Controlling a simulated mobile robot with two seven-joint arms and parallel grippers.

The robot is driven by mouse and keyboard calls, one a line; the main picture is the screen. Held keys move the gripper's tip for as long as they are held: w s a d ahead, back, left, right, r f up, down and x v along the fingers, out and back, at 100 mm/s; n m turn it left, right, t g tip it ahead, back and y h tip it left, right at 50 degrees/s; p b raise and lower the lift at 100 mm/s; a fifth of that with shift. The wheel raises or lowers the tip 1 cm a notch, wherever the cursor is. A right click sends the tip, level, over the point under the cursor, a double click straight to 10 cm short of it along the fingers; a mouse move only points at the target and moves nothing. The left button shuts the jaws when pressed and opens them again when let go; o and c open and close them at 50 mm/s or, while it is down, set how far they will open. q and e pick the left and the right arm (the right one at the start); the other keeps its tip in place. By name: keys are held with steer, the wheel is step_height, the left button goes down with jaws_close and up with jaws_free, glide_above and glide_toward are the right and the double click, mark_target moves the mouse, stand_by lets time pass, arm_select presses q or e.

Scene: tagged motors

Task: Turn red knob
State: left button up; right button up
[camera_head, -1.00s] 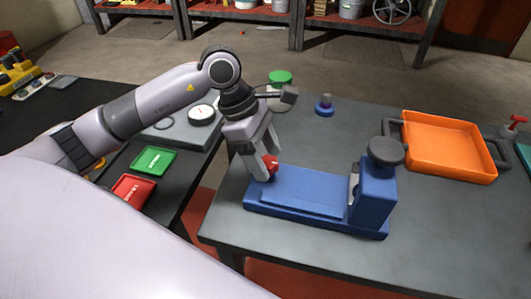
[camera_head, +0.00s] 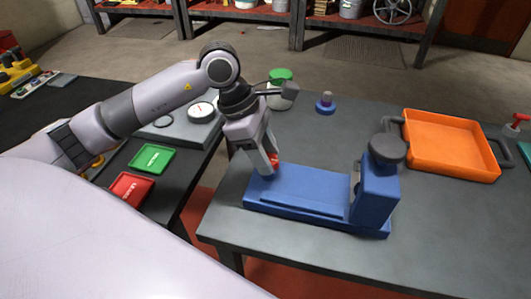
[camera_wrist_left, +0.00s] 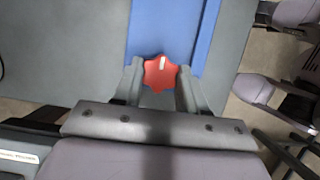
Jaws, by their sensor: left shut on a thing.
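The red knob (camera_wrist_left: 161,74) sits at the end of the blue fixture (camera_head: 300,192) on the grey table. It is star-shaped with a white mark near its upper edge in the wrist view. My left gripper (camera_wrist_left: 158,82) has one finger on each side of the knob and is shut on it. In the head view the left gripper (camera_head: 269,165) hides most of the knob, and only a bit of red (camera_head: 274,160) shows by the fingers. My right gripper is in neither view.
A dark round knob (camera_head: 387,148) tops the fixture's raised right end. An orange tray (camera_head: 450,172) lies right of it. A blue-based part (camera_head: 325,106) and a green-lidded container (camera_head: 280,90) stand behind. Green (camera_head: 153,158) and red (camera_head: 131,188) trays lie on the left table.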

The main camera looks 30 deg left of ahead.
arm_select(q)
steer(key=o, duration=1.1)
steer(key=shift+c, duration=0.2)
steer(key=v, duration=0.7)
steer(key=shift+a, duration=0.1)
